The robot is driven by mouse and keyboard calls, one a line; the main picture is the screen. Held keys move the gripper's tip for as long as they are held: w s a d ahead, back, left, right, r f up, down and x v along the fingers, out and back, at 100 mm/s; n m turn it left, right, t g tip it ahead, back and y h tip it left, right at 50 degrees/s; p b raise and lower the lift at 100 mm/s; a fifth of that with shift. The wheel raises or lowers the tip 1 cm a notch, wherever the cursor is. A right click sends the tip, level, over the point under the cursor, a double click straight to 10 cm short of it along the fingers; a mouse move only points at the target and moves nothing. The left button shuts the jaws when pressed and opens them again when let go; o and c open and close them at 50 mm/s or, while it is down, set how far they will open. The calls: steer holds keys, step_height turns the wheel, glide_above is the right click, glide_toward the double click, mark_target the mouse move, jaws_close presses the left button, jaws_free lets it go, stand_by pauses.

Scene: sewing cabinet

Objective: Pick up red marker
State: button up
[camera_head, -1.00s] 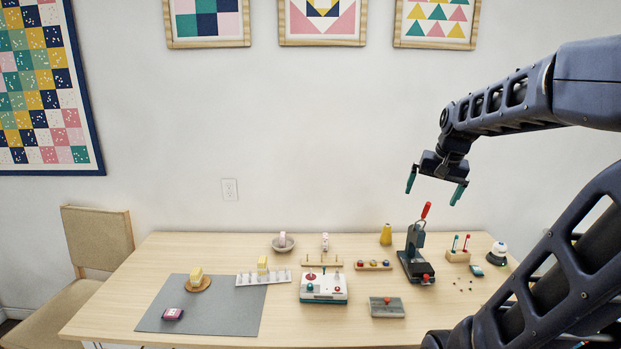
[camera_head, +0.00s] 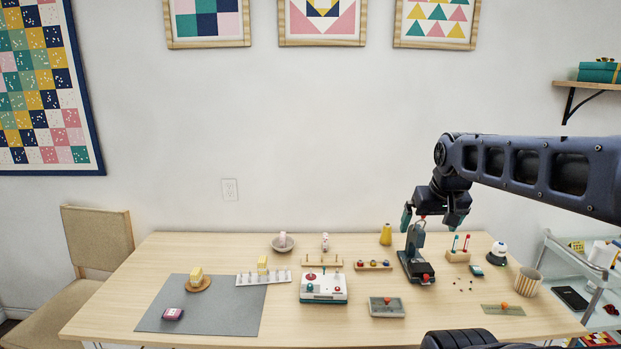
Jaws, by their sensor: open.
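A small wooden holder (camera_head: 457,256) stands at the back right of the table. A thin red upright piece (camera_head: 466,242), which looks like the red marker, stands in it beside a teal one (camera_head: 455,242). My gripper (camera_head: 424,218) is open and hangs to the left of the holder and above its height in the picture. It overlaps the top of the dark green press (camera_head: 414,243), hiding most of its red handle. I cannot tell whether it touches the press.
A white-domed bell-like thing (camera_head: 498,250) and a small teal item (camera_head: 477,271) are right of the holder. A yellow cone (camera_head: 386,235) stands left of the press. A striped cup (camera_head: 528,281) and a card (camera_head: 503,310) are at the right. Bare tabletop (camera_head: 450,320) lies in front.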

steer(key=c, duration=1.3)
